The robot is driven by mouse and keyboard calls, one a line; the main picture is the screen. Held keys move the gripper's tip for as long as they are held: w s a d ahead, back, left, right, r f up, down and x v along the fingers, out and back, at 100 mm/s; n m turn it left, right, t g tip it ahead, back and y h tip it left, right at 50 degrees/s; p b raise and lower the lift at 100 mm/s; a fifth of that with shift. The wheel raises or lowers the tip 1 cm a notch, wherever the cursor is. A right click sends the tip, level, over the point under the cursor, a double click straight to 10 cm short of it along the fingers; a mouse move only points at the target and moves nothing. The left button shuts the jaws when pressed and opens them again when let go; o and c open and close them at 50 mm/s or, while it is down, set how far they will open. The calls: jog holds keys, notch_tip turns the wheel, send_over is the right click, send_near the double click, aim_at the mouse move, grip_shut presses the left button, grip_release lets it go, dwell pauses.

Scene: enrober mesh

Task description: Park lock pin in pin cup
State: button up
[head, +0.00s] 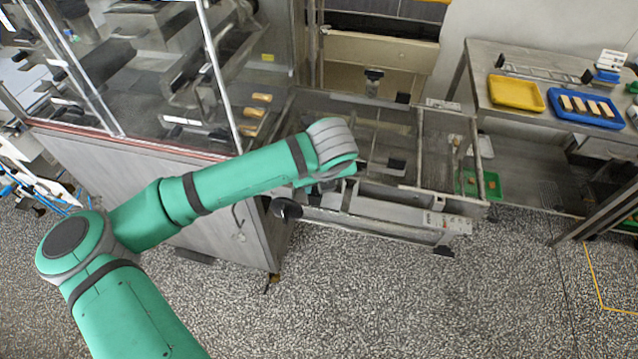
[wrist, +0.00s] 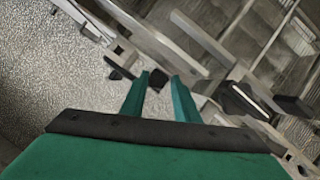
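My gripper (wrist: 160,77) shows in the wrist view as two green fingers with a clear gap between them. A small dark piece (wrist: 157,78) shows in this gap near the fingertips; I cannot tell whether it is the lock pin or something behind. The fingers do not visibly close on it. In the head view my gripper is mostly hidden below my last arm link, over the front left part of the machine frame (head: 400,211). I cannot make out the lock pin or the pin cup for certain in either view.
A black round knob (head: 286,207) sticks out at the frame's left front, close to my wrist. A grey cabinet (head: 120,190) with clear panels stands left. A table at right carries a yellow tray (head: 517,92) and a blue tray (head: 588,120). The floor in front is clear.

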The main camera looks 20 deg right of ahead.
jog(key=shift+s+a+f, duration=0.2)
jog(key=shift+a+f, duration=0.2)
jog(key=shift+f, duration=0.25)
jog(key=v, duration=1.2)
jog(key=shift+w+d, duration=0.35)
jog(key=shift+w+r, duration=0.1)
